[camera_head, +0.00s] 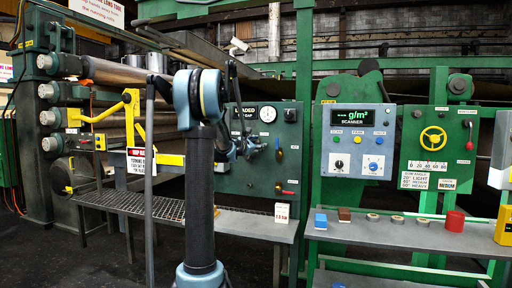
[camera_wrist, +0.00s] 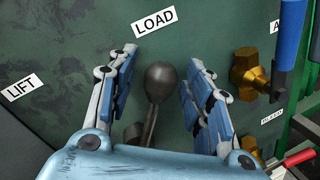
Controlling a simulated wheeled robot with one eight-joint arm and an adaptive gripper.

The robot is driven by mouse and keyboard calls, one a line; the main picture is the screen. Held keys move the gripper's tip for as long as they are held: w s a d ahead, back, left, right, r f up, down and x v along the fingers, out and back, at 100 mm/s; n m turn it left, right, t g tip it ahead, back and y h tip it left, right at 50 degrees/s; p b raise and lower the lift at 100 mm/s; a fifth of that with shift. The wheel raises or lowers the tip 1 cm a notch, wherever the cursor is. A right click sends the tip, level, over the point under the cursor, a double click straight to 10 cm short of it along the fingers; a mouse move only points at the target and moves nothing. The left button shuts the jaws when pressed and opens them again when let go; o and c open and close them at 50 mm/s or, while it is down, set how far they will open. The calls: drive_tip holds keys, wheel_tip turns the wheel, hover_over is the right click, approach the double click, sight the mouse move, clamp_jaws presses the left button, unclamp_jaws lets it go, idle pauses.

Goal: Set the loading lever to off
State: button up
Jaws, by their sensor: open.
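The loading lever (camera_wrist: 160,82) is a dark metal rod with a ball knob, in the middle of the wrist view. Its knob points up toward the LOAD label (camera_wrist: 154,21). A LIFT label (camera_wrist: 21,87) lies to the left; no off label is readable. My gripper (camera_wrist: 157,58) is open, with one finger on each side of the lever and gaps visible between fingers and knob. In the head view my gripper (camera_head: 258,146) is in front of the green panel (camera_head: 225,178), and the lever is hidden there by my gripper and arm.
A brass valve fitting (camera_wrist: 250,72) and a blue handle (camera_wrist: 289,40) are right of my gripper. A red-handled lever (camera_head: 287,192) sits low on the panel. A grey shelf (camera_head: 250,226) runs below. The scanner box (camera_head: 355,140) is farther right.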

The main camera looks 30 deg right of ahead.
clamp_jaws()
drive_tip(key=shift+a, duration=0.2)
drive_tip(key=shift+d, duration=0.1)
drive_tip(key=shift+w+a+r+n+t+h, duration=0.15)
drive_tip(key=shift+w+a+r+n, duration=0.35)
drive_tip(key=shift+n, duration=0.35)
drive_tip(key=shift+w+a+r+n+t+h, duration=0.2)
drive_tip(key=shift+w+a+n, duration=0.25)
drive_tip(key=shift+w+n, duration=0.35)
drive_tip(key=shift+w+a+r+n+t+h, duration=0.2)
drive_tip(key=shift+w+a+n, duration=0.35)
drive_tip(key=shift+n, duration=0.45)
drive_tip(key=shift+w+a+r+n+t+h, duration=0.15)
drive_tip(key=shift+w+a+n, duration=0.35)
drive_tip(key=shift+n, duration=0.45)
drive_tip(key=shift+f, duration=0.1)
unclamp_jaws()
